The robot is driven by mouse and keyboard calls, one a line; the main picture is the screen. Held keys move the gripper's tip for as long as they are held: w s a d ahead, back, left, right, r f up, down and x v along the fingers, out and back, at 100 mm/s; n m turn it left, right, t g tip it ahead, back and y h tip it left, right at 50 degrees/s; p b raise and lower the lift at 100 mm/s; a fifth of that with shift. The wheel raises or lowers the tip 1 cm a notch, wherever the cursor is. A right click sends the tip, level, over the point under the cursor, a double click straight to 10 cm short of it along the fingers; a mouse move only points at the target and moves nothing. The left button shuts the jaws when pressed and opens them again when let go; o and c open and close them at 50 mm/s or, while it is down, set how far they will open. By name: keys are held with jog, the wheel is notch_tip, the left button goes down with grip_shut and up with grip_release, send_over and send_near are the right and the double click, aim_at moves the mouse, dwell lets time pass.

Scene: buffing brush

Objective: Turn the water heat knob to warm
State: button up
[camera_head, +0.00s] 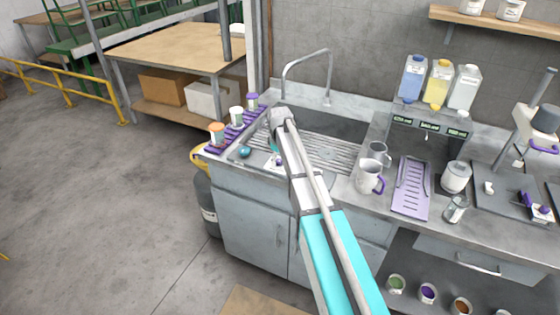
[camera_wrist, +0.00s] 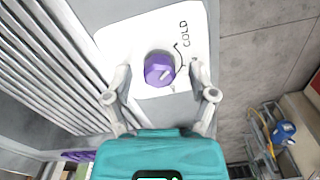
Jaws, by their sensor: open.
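The purple water heat knob (camera_wrist: 159,69) sits on a white plate (camera_wrist: 125,40) printed "COLD" and a curved black line beside the knob. A pale mark on the knob's face slants toward the right side. Other lettering near the right finger is partly hidden. My gripper (camera_wrist: 160,73) is open, with one finger on each side of the knob; gaps show between the fingers and the knob. In the head view the white plate (camera_head: 270,161) is at the sink's front edge, and my arm hides much of this area.
The sink (camera_head: 335,128) with its ribbed drainer and tall tap (camera_head: 327,75) lies behind the plate. Purple-based jars (camera_head: 236,117) stand at the left. Mugs (camera_head: 369,178) and a lilac tray (camera_head: 411,188) stand to the right. Open floor lies left of the cabinet.

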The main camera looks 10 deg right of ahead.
grip_shut()
jog(key=shift+d, duration=0.1)
jog(key=shift+m, duration=0.3)
jog(key=m, duration=1.1)
dwell(0.4)
dwell(0.5)
grip_release()
